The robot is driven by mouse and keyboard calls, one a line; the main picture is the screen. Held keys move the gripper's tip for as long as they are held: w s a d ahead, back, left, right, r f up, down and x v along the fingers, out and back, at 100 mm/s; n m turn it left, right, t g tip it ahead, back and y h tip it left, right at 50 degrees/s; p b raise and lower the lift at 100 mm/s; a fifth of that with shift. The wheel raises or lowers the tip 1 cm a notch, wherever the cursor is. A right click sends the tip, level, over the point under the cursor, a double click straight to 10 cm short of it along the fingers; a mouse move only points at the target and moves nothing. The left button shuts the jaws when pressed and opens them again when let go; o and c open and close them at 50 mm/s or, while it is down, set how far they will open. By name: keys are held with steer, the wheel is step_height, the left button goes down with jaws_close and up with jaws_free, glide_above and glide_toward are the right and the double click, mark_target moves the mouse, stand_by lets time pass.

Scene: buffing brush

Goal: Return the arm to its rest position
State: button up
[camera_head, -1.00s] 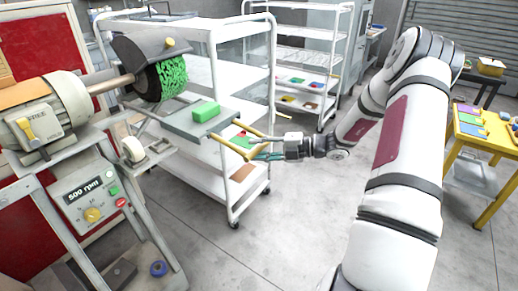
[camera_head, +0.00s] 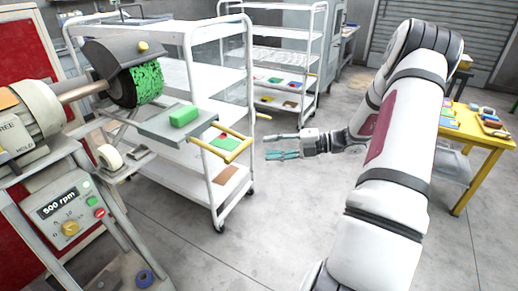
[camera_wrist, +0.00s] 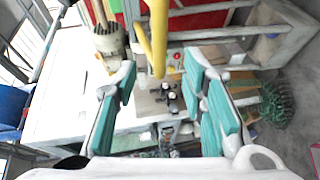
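My gripper (camera_head: 284,147) is in the middle of the head view, held out over the floor to the right of the yellow handle (camera_head: 236,148). Its teal-padded fingers are apart with nothing between them. The wrist view also shows the two fingers (camera_wrist: 168,105) spread, with the yellow bar beyond them. A clear gap lies between the fingertips and the handle in the head view. The handle belongs to a grey tray (camera_head: 160,127) that bears a green block (camera_head: 184,116). My arm comes in from the right.
The buffing machine with its green brush (camera_head: 146,82) and a panel reading 500 rpm (camera_head: 66,203) stands at the left. White shelf carts (camera_head: 205,180) stand behind the tray. A yellow table (camera_head: 478,137) with coloured items is at the right. The floor between is clear.

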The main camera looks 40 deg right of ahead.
steer(key=shift+s+d+r, duration=0.1)
steer(key=shift+s+d, duration=0.3)
stand_by(0.3)
steer(key=s+a+r+n+g+h, duration=0.25)
steer(key=a+r+n+g, duration=0.25)
steer(key=a+n, duration=0.6)
steer(key=s+a+r+n+g+h, duration=0.1)
steer(key=s+a+r+n+g, duration=0.35)
steer(key=a+n, duration=0.65)
steer(key=s+a+r+n+h, duration=0.2)
steer(key=s+n, duration=0.2)
steer(key=n, duration=0.4)
steer(key=s+a+r+n+t+h, duration=0.1)
steer(key=s+a+r+n+h, duration=0.2)
steer(key=s+n, duration=0.2)
steer(key=s+a+r+n+t+h, duration=0.1)
steer(key=s+n, duration=0.3)
steer(key=n, duration=0.7)
steer(key=shift+s+a+r+h, duration=0.2)
steer(key=shift+a+r+h, duration=0.45)
steer(key=shift+r+h, duration=0.25)
